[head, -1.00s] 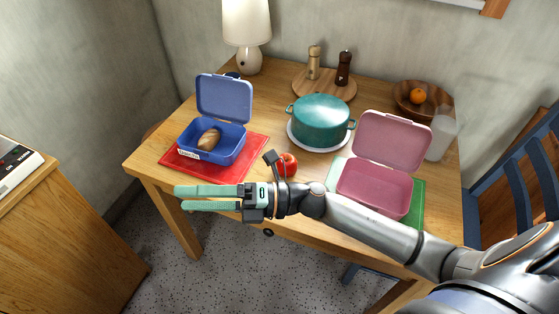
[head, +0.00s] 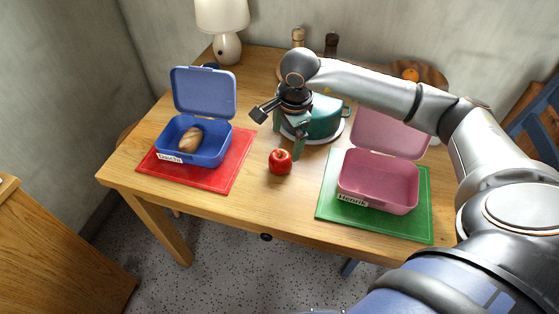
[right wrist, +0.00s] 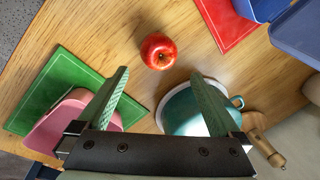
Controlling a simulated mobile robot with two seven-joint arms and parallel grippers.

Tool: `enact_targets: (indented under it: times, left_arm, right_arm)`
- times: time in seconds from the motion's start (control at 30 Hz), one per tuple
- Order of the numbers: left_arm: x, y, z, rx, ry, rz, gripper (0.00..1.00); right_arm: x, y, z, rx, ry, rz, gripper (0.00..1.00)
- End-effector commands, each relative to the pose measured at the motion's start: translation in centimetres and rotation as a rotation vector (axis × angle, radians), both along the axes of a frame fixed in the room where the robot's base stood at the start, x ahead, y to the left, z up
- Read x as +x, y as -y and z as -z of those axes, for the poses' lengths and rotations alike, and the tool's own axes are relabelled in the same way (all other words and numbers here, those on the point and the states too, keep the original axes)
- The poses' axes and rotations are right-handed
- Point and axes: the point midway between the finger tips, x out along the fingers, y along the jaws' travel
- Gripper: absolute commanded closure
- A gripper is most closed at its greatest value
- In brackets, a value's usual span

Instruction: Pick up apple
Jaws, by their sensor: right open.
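A red apple (head: 280,161) stands on the wooden table between the red mat and the green mat. My right gripper (head: 297,150) is above the table just behind the apple, in front of the teal pot, pointing down. In the right wrist view the apple (right wrist: 158,51) lies beyond the fingertips, about midway between the two open green fingers (right wrist: 158,82). Nothing is between the fingers. My left gripper is not in view.
A blue lunchbox (head: 218,150) with bread stands on the red mat (head: 215,178). An open pink lunchbox (head: 378,187) stands on the green mat (head: 333,190). The teal pot (head: 325,117) stands close behind my gripper. Table around the apple is clear.

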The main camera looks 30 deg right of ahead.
Motion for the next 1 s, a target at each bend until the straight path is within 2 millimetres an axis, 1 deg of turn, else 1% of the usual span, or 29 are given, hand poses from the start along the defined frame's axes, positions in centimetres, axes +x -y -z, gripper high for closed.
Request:
enact_targets:
  times: [0.03,0.1,0.37,0.5,0.6,0.7,0.93,1.0]
  left_arm:
    - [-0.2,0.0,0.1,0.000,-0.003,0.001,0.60]
    - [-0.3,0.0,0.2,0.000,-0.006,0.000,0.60]
    - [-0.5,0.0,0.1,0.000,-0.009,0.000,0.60]
    - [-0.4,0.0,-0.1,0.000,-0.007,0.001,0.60]
    - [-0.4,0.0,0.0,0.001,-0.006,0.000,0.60]
    - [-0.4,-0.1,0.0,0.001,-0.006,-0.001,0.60]
    - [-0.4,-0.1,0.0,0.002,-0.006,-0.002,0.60]
    - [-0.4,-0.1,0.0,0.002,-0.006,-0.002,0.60]
  right_arm:
    - [0.1,-0.1,1.0,0.001,-0.004,0.000,0.00]
    - [0.3,-0.1,1.9,0.002,-0.003,0.001,0.00]
    - [0.6,-0.2,4.0,0.004,-0.002,-0.001,0.00]
    - [0.8,-0.5,6.2,0.004,-0.003,-0.001,0.00]
    - [1.1,-0.4,7.5,0.005,-0.003,0.000,0.00]
    - [1.3,-0.4,8.0,0.005,0.000,0.000,0.00]
    - [1.3,-0.4,8.1,0.005,0.001,0.000,0.00]
    - [1.3,-0.4,8.1,0.005,0.001,0.000,0.08]
